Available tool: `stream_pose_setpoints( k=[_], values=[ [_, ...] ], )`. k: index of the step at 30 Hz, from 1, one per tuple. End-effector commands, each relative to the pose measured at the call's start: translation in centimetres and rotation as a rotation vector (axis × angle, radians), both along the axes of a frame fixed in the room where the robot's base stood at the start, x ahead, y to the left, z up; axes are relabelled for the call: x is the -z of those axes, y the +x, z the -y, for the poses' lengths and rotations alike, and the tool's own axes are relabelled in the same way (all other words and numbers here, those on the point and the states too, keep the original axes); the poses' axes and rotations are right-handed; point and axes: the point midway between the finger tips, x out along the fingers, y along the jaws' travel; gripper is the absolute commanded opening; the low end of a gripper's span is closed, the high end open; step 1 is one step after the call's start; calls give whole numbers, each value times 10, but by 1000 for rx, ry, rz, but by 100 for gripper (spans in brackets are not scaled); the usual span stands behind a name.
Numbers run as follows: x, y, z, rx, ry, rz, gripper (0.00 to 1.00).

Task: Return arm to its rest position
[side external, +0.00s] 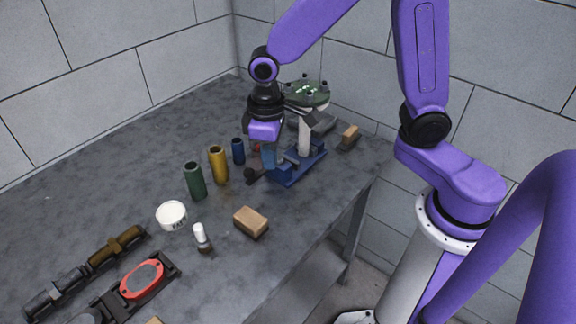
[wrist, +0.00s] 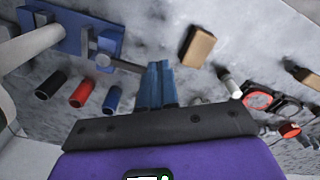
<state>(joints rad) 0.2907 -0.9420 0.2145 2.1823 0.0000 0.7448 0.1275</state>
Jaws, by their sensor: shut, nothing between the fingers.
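My gripper (side external: 268,158) hangs above the grey table, just left of the blue-based fixture (side external: 300,168). The fixture has a pale post and a round green top (side external: 306,92). In the wrist view, the two blue fingers (wrist: 157,68) are closed together and empty. My arm reaches in from the right and bends down to the gripper. From these frames I cannot tell whether the fingertips touch anything below. A dark lever (wrist: 118,63) reaches from the fixture toward the fingers in the wrist view.
Green (side external: 195,181), yellow (side external: 219,165) and blue (side external: 238,151) cylinders stand left of the gripper. A white cup (side external: 172,215), a white-capped bottle (side external: 201,238) and a brown block (side external: 251,222) lie nearer. A red-rimmed tool (side external: 142,279) lies front left. Walls close off the back.

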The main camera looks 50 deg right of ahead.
Motion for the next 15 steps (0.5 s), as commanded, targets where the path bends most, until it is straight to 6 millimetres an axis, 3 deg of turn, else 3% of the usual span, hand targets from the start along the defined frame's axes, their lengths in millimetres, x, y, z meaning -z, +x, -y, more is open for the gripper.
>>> stream_pose_setpoints(
  k=[8, 15],
  values=[
    [-8, -17, 4, -51, 3, 4, 0],
    [-28, -71, 21, -210, 10, 11, 0]
  ],
)
